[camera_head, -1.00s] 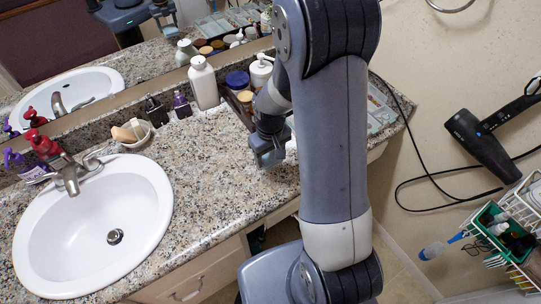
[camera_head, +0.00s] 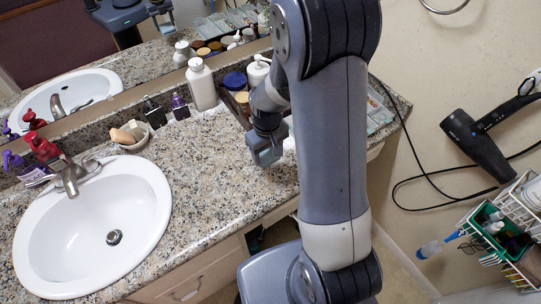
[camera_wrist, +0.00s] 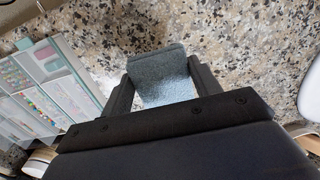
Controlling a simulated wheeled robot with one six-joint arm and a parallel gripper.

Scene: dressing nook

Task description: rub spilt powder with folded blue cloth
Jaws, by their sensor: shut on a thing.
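The folded blue cloth (camera_wrist: 160,78) is a small grey-blue pad between the fingers of my gripper (camera_wrist: 160,92) in the wrist view. My gripper (camera_head: 266,148) is shut on it, low over the speckled granite counter (camera_head: 215,155), right of the sink. The cloth also shows as a blue-grey block at the fingertips in the head view (camera_head: 268,156). I cannot tell whether it touches the counter. I cannot pick out spilt powder for sure against the pale speckles; my arm and gripper hide part of the counter.
A white bottle (camera_head: 201,85), purple bottle (camera_head: 180,106) and soap dish (camera_head: 131,135) stand along the mirror. The sink (camera_head: 65,235) is at left. A clear compartment tray (camera_wrist: 45,85) lies left of my gripper in the wrist view. Counter between sink and gripper is clear.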

